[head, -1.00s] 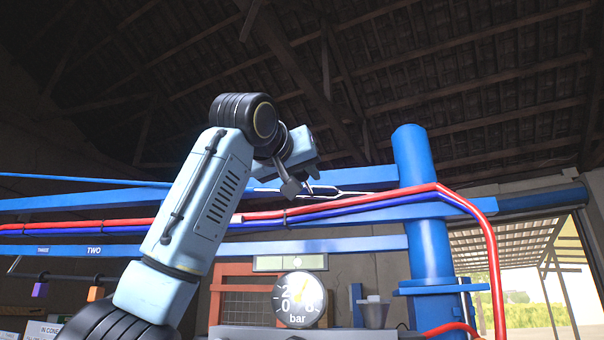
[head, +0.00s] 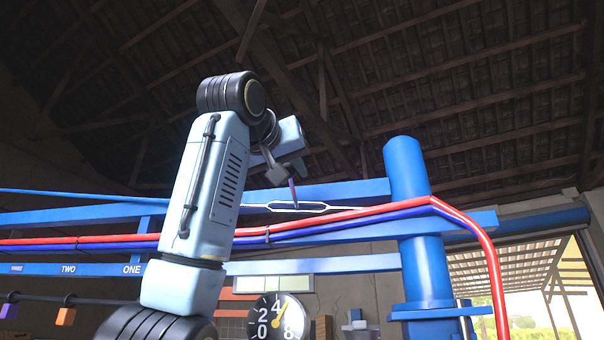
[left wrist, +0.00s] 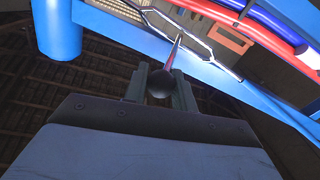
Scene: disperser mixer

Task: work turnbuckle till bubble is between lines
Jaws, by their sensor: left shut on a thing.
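The turnbuckle (head: 285,207) is a pale metal frame with two side bars, in line with a thin rod along the blue boom; it also shows in the left wrist view (left wrist: 208,54). My left gripper (head: 277,174) is just above it, shut on a thin red bar (head: 292,188) with a black ball end (left wrist: 160,83). The bar's far end meets the turnbuckle's outline, close to its opening. I cannot tell if it is inserted. No bubble or lines can be made out. My right gripper is not in view.
Red and blue hoses (head: 350,216) run just below the turnbuckle to a blue post (head: 409,185). A dial gauge (head: 278,320) and a pale green strip (head: 286,288) sit lower down; the strip's markings are too small to read. Open air lies above the boom.

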